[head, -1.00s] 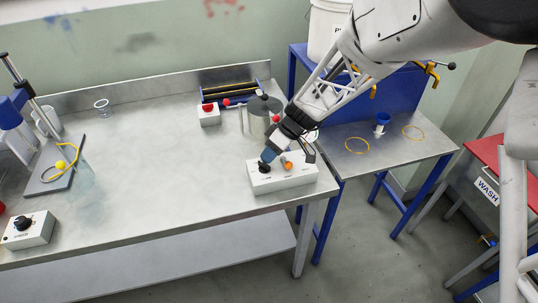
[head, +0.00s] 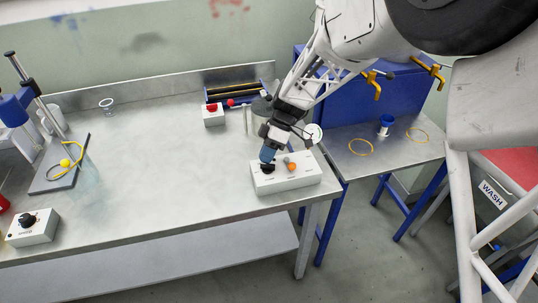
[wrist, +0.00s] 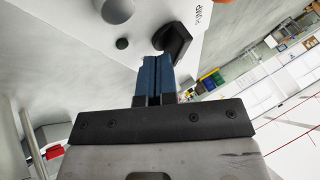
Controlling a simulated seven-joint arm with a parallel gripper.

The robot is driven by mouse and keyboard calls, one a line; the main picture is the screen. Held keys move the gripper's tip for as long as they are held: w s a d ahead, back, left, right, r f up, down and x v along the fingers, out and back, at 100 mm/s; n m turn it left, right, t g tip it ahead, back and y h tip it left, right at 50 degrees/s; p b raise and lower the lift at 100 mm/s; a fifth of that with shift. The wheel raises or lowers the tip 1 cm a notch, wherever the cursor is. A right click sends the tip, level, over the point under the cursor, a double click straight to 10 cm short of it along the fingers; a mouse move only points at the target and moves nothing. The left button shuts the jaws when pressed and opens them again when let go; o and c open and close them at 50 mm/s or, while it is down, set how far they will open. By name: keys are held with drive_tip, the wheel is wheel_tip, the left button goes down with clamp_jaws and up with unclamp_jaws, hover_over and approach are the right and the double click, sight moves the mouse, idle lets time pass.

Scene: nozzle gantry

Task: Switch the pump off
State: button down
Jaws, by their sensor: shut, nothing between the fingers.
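The white pump box (head: 300,182) sits near the right front of the steel table. It carries a black switch (wrist: 174,41), a grey knob (head: 287,160) and an orange part (head: 292,167). The word PUMP shows beside the black switch in the wrist view. My gripper (head: 267,157) is shut and empty, its blue fingers (wrist: 157,72) pointing down at the black switch. In the wrist view the fingertips are right by the switch; I cannot tell whether they touch it. The switch's setting is hard to read.
A white box with a red button (head: 213,114) stands behind. Another white box with a black knob (head: 34,232) is at the front left. A blue side table (head: 398,150) holds yellow rings. The table's middle is clear.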

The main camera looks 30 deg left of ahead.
drive_tip(key=n, duration=0.1)
drive_tip(key=h, duration=0.1)
drive_tip(key=n, duration=0.1)
drive_tip(key=shift+s+a+n+h, duration=0.25)
drive_tip(key=shift+n+h, duration=0.05)
drive_tip(key=shift+h, duration=0.1)
drive_tip(key=shift+d, duration=0.2)
drive_tip(key=shift+s+d+f, duration=0.1)
drive_tip(key=shift+d+f, duration=0.05)
drive_tip(key=shift+d, duration=0.75)
drive_tip(key=shift+r, duration=0.65)
drive_tip(key=r, duration=0.3)
drive_tip(key=shift+a, duration=0.25)
drive_tip(key=s+d+r, duration=0.1)
drive_tip(key=s+d, duration=0.9)
drive_tip(key=shift+s+d, duration=0.35)
drive_tip(key=shift+s, duration=0.05)
